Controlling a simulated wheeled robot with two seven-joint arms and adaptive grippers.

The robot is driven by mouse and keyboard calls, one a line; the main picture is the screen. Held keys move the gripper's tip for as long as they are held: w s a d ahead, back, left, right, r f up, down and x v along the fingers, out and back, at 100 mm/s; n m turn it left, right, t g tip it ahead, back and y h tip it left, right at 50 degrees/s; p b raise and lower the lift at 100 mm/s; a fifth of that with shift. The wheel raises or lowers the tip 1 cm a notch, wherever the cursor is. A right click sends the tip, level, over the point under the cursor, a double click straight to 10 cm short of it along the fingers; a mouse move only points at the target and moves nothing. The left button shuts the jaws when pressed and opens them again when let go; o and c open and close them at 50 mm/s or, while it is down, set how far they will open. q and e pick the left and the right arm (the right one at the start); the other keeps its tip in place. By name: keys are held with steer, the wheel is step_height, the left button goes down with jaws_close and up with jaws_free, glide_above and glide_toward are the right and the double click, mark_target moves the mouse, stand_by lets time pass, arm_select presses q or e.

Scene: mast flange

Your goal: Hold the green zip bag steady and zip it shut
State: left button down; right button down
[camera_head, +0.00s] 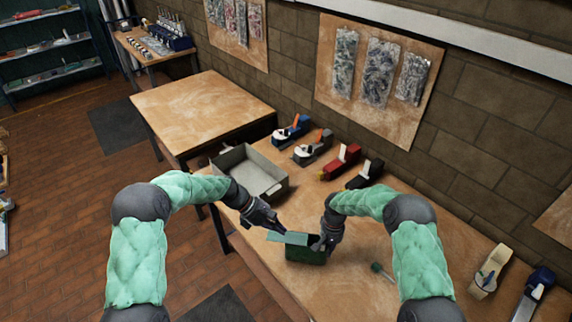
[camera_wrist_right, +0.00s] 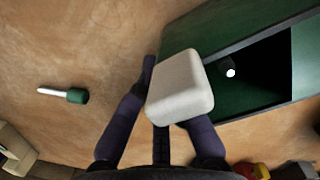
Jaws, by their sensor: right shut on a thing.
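The green zip bag (camera_head: 304,256) looks like a stiff dark green box on the bench, with a lighter green strip (camera_head: 288,238) along its top. In the right wrist view the bag (camera_wrist_right: 235,35) has a dark opening with a small white spot inside. My right gripper (camera_head: 321,244) is at the bag's right end, shut on a pale rounded block (camera_wrist_right: 180,88), which may be the zip's pull. The block hides part of the bag. My left gripper (camera_head: 279,227) is at the bag's upper left, close to the strip; its fingertips are too small to judge.
A green-handled tool (camera_head: 381,271) lies on the bench right of the bag. A grey tray (camera_head: 249,171) stands behind left. Two more tools lie far right. Bare wood lies between.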

steer(key=c, duration=1.3)
jaws_free()
